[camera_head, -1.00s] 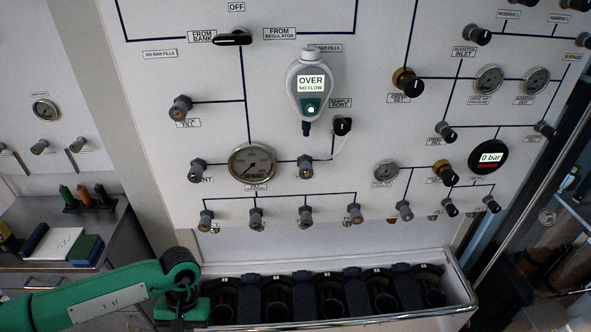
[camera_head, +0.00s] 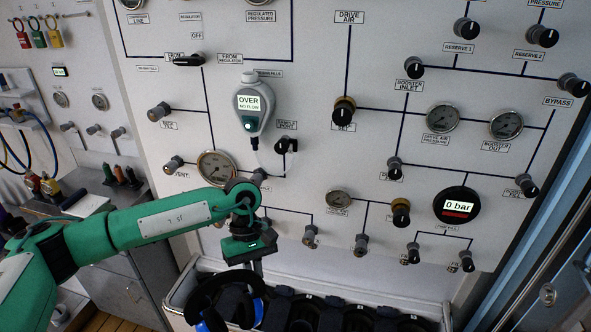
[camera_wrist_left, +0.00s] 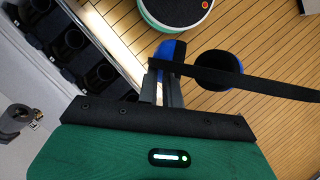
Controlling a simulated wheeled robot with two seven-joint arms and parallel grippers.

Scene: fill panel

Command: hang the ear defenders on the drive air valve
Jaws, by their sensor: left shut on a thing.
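The ear defenders (camera_head: 258,310), black with blue parts, hang below my left gripper (camera_head: 256,266) at the lower edge of the head view, partly cut off. In the left wrist view, the gripper (camera_wrist_left: 165,88) is shut on their black headband (camera_wrist_left: 255,81), with the blue-and-black cups beyond the fingers. A "DRIVE AIR" label (camera_head: 350,17) is at the top of the panel; no valve shows above it, as the picture ends there. A brass-collared knob (camera_head: 343,112) sits on the line below that label. My right gripper is not in view.
The white fill panel (camera_head: 300,190) carries several knobs, gauges and a hanging analyser (camera_head: 250,105). A trough with dark bottle holders (camera_head: 345,312) runs below it. In the left wrist view, a round green-rimmed base stands on the plank floor (camera_wrist_left: 270,30).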

